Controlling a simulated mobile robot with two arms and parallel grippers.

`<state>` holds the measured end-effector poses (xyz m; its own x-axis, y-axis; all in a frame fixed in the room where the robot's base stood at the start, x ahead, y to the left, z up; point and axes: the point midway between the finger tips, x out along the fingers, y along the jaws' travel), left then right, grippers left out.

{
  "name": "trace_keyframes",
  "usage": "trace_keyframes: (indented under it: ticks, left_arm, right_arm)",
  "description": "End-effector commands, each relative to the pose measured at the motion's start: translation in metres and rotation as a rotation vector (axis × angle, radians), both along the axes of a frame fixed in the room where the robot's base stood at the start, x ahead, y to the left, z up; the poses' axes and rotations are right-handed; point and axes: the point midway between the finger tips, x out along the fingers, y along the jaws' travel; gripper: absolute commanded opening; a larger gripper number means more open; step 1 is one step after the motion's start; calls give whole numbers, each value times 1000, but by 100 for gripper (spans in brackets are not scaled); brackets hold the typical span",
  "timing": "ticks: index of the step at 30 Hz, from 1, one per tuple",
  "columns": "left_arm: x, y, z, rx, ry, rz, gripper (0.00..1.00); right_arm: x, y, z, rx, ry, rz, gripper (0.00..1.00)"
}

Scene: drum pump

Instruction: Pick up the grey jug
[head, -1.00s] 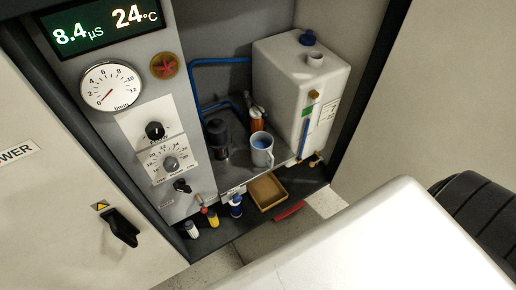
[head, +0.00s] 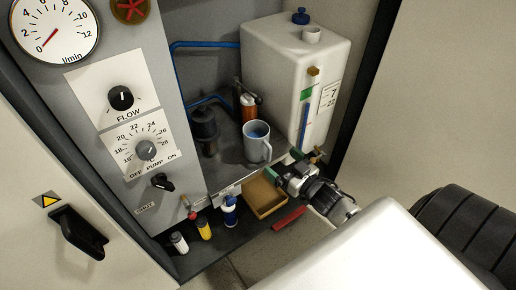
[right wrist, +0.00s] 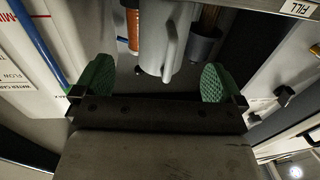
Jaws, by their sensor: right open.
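The grey jug (head: 254,146) stands upright on the grey shelf inside the cabinet, with blue inside its rim. My right gripper (head: 283,164) is just in front and to the right of the jug, open and empty. In the right wrist view the jug (right wrist: 152,38) is ahead between the two spread green fingers of the gripper (right wrist: 157,83), with its handle towards me. The jug appears beyond the fingertips, and I see no contact. My left gripper is in neither view.
A white tank (head: 290,70) stands behind the jug. An orange cylinder (head: 248,107) and a dark cylinder (head: 205,128) stand close beside it. The control panel (head: 125,95) is on the left.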

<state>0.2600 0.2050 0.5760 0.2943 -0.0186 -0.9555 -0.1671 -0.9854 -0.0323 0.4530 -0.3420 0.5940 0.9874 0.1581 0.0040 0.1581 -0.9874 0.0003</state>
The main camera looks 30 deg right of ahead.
Motion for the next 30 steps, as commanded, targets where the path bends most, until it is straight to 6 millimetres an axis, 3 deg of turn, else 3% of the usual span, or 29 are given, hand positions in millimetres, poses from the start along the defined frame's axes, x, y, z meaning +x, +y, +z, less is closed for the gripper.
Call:
trace_keyframes:
  ticks: [3,7,18,27,30]
  left_arm:
    - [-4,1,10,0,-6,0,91]
    - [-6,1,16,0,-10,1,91]
    - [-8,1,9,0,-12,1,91]
    - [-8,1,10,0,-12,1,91]
    - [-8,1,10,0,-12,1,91]
  right_arm:
    - [18,3,-1,0,-1,0,100]
    - [26,4,-2,1,2,-2,100]
    - [71,17,-9,0,2,-2,100]
    - [75,18,-8,-1,4,-2,100]
    - [75,18,-8,-1,4,-2,85]
